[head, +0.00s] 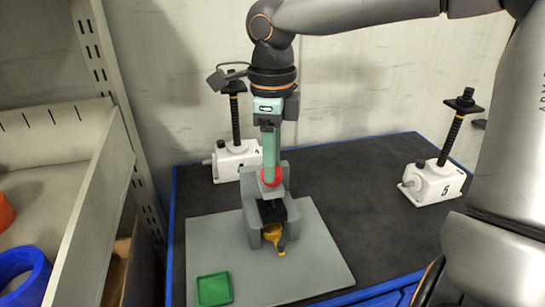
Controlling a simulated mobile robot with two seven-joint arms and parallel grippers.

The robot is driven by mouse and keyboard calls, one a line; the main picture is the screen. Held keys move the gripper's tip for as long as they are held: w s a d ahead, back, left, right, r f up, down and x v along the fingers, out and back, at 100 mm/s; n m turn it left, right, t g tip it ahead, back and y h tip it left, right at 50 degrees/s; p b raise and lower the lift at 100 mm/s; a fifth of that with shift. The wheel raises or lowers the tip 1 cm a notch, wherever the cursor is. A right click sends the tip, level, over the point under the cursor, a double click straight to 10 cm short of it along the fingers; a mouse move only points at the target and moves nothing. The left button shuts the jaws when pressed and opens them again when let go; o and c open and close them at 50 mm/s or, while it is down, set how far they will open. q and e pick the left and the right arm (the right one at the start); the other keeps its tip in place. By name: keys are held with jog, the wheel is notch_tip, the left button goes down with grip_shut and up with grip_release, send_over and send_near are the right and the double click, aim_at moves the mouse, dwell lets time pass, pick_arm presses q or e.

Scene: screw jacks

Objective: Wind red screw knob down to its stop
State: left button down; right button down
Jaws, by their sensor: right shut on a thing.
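The red screw knob (271,177) sits atop the grey fixture (249,208) on the light grey plate. My right gripper (271,168) comes down from above, its green fingers shut on the red knob. The fingers hide part of the knob. A dark screw and block (272,211) show below the knob, between the fixture's walls. A yellow part (272,235) lies low at the front of the fixture. How far the knob is from its stop cannot be told. My left gripper is not in view.
White screw jacks stand behind left (225,163) and at right (434,183) on the dark table top (350,180). A small green tray (214,289) lies at the grey plate's (320,275) front left. A shelf (75,215) with blue and orange items stands left.

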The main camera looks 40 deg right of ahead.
jog(key=shift+w+r+m, duration=0.15)
jog(key=shift+r+m, duration=0.1)
jog(key=shift+m, duration=0.15)
jog(key=c, duration=0.8)
grip_release()
jog(key=o, duration=0.4)
jog(key=shift+f, duration=0.15)
notch_tip(320, 180, up, 12)
jog(key=shift+r, duration=0.25)
